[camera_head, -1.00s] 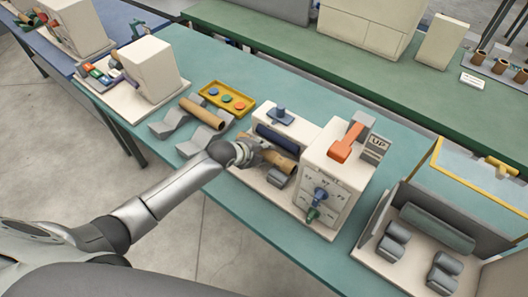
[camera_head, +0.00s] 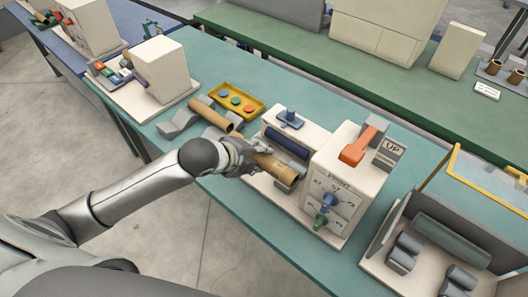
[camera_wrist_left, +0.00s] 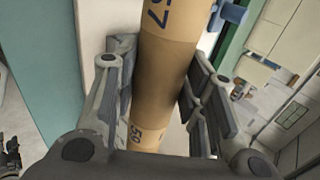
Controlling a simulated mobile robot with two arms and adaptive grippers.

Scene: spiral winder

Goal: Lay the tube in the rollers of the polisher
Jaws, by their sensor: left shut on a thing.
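A tan cardboard tube (camera_head: 283,168) with dark printed numbers is held in my left gripper (camera_head: 253,158). In the left wrist view the fingers (camera_wrist_left: 157,85) stand on both sides of the tube (camera_wrist_left: 168,60). The tube is over the front of a cream machine (camera_head: 345,178) with a dark blue roller and an orange lever. I cannot tell whether it touches the grey support below. At the right stands an open machine with short grey rollers (camera_head: 403,253), a long grey-green roller (camera_head: 452,240) and a raised clear cover. It appears to be the polisher; its rollers hold no tube. My right gripper is not in view.
Another tan tube (camera_head: 213,116) lies on a wavy grey rack (camera_head: 178,124) left of my gripper. A yellow tray (camera_head: 220,92) with coloured discs is behind it. The cream machine's tall housing stands between my gripper and the open machine.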

